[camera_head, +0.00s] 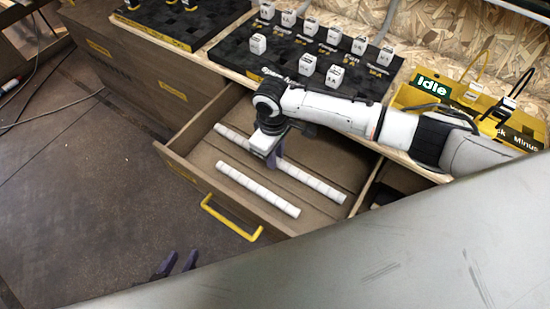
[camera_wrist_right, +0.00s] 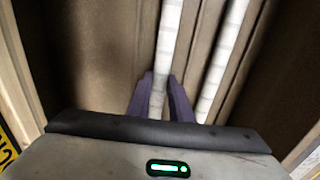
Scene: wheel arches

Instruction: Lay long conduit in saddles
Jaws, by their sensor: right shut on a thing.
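Two white segmented conduits lie in an open brown drawer (camera_head: 185,153). The longer conduit (camera_head: 320,187) is at the back, and the shorter conduit (camera_head: 257,190) is nearer the drawer front. My right gripper (camera_head: 275,158) reaches down into the drawer and is shut on the longer conduit around its middle. In the right wrist view, this conduit (camera_wrist_right: 169,40) passes between the purple fingers (camera_wrist_right: 160,98), and the other conduit (camera_wrist_right: 222,65) lies apart to the right. My left gripper (camera_head: 178,262) is low in the head view, outside the drawer, open and empty. I cannot make out any saddles.
The drawer has a yellow handle (camera_head: 230,222). Above it, a worktop carries a black board (camera_head: 305,48) with several white labelled blocks. A yellow tray (camera_head: 430,95) with an "Idle" sign stands to the right. The dark floor (camera_head: 80,200) at left is mostly clear.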

